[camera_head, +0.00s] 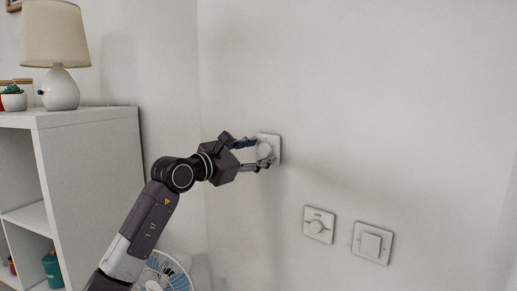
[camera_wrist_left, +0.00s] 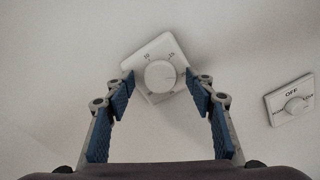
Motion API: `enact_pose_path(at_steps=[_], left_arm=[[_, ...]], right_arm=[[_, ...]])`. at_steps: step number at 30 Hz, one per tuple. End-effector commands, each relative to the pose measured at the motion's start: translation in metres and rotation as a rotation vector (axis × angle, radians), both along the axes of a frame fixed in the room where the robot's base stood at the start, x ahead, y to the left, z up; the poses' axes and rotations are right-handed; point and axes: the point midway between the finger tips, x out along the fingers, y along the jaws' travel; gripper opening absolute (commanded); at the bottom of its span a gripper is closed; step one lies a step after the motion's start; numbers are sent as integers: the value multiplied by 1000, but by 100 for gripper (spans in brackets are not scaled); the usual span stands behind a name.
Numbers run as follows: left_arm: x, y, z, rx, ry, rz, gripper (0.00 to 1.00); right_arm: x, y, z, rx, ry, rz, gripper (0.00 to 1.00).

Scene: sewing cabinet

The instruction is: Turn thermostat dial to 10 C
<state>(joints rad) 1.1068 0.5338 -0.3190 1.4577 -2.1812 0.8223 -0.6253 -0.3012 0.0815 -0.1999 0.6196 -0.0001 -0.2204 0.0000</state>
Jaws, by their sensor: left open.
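The thermostat (camera_head: 275,143) is a white square plate on the wall, partly hidden behind my left gripper in the head view. In the left wrist view the thermostat plate (camera_wrist_left: 151,53) shows tilted, with small scale numbers near its top edge. Its round white dial (camera_wrist_left: 160,76) sits between my fingertips. My left gripper (camera_head: 258,154) is open, with one finger on each side of the dial. It also shows in the left wrist view (camera_wrist_left: 160,84), blue pads apart. I cannot tell whether the pads touch the dial. My right gripper is in neither view.
A second round-knob control (camera_head: 318,225) and a square switch (camera_head: 372,242) are on the wall at lower right. A white shelf unit (camera_head: 90,170) with a lamp (camera_head: 58,60) stands left. A fan (camera_head: 168,272) is below my arm. The wall on the right is otherwise bare.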

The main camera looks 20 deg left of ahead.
Motion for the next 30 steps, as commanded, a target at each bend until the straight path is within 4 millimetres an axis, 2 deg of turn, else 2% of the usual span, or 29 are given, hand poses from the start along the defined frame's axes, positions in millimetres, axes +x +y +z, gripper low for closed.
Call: enact_pose_path(at_steps=[8, 20, 30], left_arm=[[2, -1, -1, 0, 0, 0, 50], [2, -1, -1, -1, 0, 0, 8], [2, -1, -1, -46, 22, 0, 8]], right_arm=[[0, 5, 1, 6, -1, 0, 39], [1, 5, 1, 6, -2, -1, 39], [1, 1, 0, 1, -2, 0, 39]])
